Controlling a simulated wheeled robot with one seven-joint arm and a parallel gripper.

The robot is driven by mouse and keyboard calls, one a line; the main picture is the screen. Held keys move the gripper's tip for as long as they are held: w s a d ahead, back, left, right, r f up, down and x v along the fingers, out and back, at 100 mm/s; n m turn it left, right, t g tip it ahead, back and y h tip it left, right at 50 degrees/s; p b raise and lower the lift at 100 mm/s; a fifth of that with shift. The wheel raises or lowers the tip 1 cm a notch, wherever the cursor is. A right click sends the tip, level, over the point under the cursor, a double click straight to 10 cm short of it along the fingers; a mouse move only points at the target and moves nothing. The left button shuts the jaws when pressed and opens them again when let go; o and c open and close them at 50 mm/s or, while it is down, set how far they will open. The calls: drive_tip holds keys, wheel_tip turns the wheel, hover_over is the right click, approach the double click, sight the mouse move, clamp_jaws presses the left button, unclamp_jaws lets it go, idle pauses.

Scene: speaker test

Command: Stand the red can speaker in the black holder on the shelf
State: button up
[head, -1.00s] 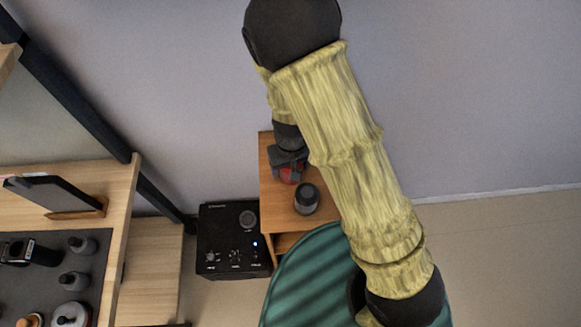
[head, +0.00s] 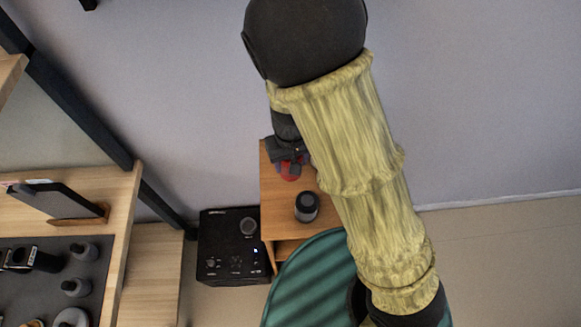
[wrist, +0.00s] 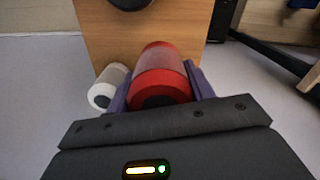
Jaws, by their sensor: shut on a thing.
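The red can speaker (wrist: 160,75) is between the purple fingers of my gripper (wrist: 157,85) in the wrist view. The gripper is shut on it. In the head view only a bit of the red speaker (head: 290,171) shows below my dark gripper (head: 287,151), over the back of a small wooden cabinet (head: 283,208). Whether the speaker touches the cabinet top cannot be told. A shelf unit (head: 122,218) stands at the left with a dark mat on it. I cannot tell which thing there, if any, is the black holder.
A dark grey can speaker (head: 307,207) stands on the cabinet, close to my gripper. A white can (wrist: 108,87) lies left of the red one in the wrist view. A black box with knobs (head: 235,245) and a green round thing (head: 310,280) are near the cabinet.

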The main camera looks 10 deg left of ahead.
wheel_tip(320, 180, up, 3)
drive_tip(key=shift+f, duration=0.2)
drive_tip(key=shift+d, duration=0.1)
idle(0.4)
